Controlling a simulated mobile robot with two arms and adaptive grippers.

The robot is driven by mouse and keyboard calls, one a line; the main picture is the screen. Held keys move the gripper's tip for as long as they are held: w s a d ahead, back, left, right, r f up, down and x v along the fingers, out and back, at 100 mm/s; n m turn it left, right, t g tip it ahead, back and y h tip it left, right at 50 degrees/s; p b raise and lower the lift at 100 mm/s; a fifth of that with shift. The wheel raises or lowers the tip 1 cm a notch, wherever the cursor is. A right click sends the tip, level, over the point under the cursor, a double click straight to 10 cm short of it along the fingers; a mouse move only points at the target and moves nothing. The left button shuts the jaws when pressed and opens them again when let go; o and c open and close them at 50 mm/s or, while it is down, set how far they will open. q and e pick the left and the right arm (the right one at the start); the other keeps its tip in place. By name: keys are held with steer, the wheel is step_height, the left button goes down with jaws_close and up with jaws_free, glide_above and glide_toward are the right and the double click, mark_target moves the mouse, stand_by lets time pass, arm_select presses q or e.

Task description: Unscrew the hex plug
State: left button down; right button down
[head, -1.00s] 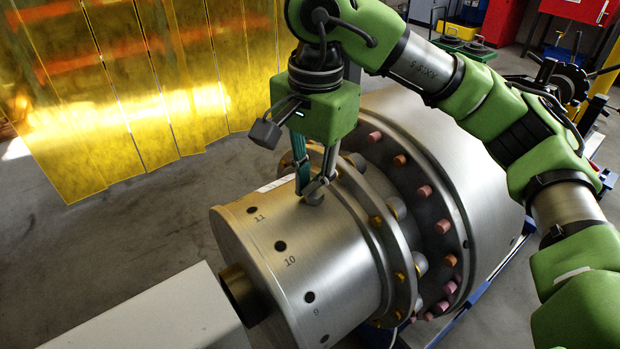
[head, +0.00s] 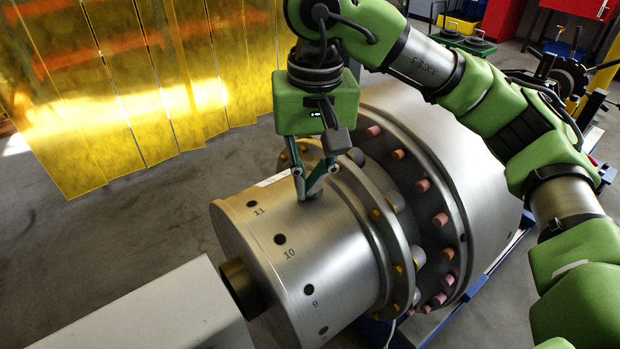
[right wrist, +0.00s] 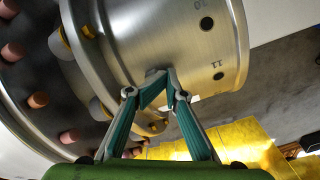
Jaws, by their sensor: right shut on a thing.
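My right gripper (head: 312,194) comes down from above onto the upper side of the silver rotor drum (head: 330,250). It is shut on a small grey hex plug (head: 312,193) at the drum's surface, close to the flange. The fingers hide most of the plug, so I cannot tell how far it sits in its hole. The right wrist view shows the closed fingertips (right wrist: 158,82) meeting at the plug (right wrist: 153,73) against the drum. My left gripper is not in view.
The drum has dark holes beside the numbers 11, 10 and 9. A flange with brass bolts (head: 398,269) and a larger disc with pink studs (head: 440,219) stand close to the right. A yellow curtain (head: 140,100) hangs behind left; a pale block (head: 150,310) lies front left.

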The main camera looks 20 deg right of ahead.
steer(key=shift+w+d, duration=0.1)
steer(key=shift+d, duration=0.1)
steer(key=c, duration=1.8)
jaws_free()
steer(key=shift+c, duration=0.2)
steer(key=shift+w+d, duration=0.1)
steer(key=shift+w+d, duration=0.1)
steer(key=shift+w, duration=0.05)
